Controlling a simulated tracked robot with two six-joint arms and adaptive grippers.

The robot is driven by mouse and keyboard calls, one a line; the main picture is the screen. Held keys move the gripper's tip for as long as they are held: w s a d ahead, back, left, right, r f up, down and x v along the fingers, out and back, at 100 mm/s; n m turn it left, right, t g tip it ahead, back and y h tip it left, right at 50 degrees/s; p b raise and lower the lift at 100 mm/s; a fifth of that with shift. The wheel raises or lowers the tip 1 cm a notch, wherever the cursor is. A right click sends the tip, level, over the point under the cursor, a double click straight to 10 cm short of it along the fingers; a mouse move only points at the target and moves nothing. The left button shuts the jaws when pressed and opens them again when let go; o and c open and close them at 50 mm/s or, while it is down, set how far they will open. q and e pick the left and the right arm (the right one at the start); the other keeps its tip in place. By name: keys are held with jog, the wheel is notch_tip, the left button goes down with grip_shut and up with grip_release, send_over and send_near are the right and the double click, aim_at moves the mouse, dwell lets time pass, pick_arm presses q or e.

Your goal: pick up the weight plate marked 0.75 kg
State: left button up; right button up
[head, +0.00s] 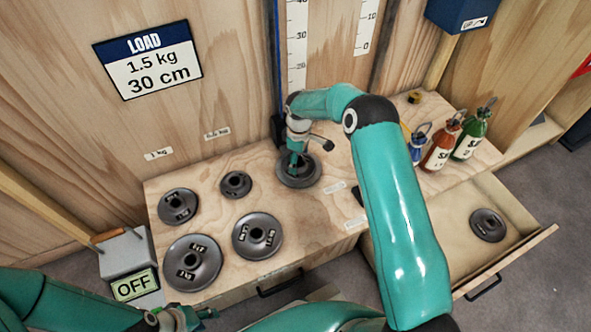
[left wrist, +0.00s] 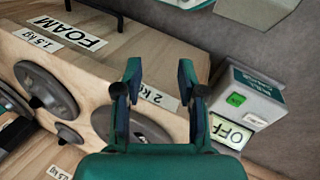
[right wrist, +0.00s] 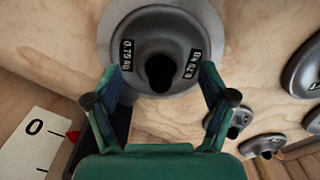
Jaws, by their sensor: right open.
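The weight plate marked 0.75 kg (right wrist: 196,42) is a grey disc with a raised hub, lying flat on the wooden bench top. In the head view the same plate (head: 311,180) is at the bench's back, partly hidden by my right gripper (head: 296,158). In the right wrist view my right gripper (right wrist: 158,82) is open, its fingers on either side of the plate's hub. I cannot tell whether they touch it. My left gripper (head: 185,317) is low at the front left, away from the plate; the left wrist view shows its jaws (left wrist: 159,75) open and empty.
Several other grey plates, including one at front left (head: 191,275), lie left on the bench (head: 300,222). An open drawer (head: 455,265) at right holds another plate (head: 487,226). Bottles (head: 441,146) stand at back right. An OFF box (head: 127,258) stands left.

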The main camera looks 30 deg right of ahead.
jog(key=shift+f, duration=0.7)
grip_shut()
jog(key=shift+w+r, duration=0.1)
jog(key=shift+r, duration=0.05)
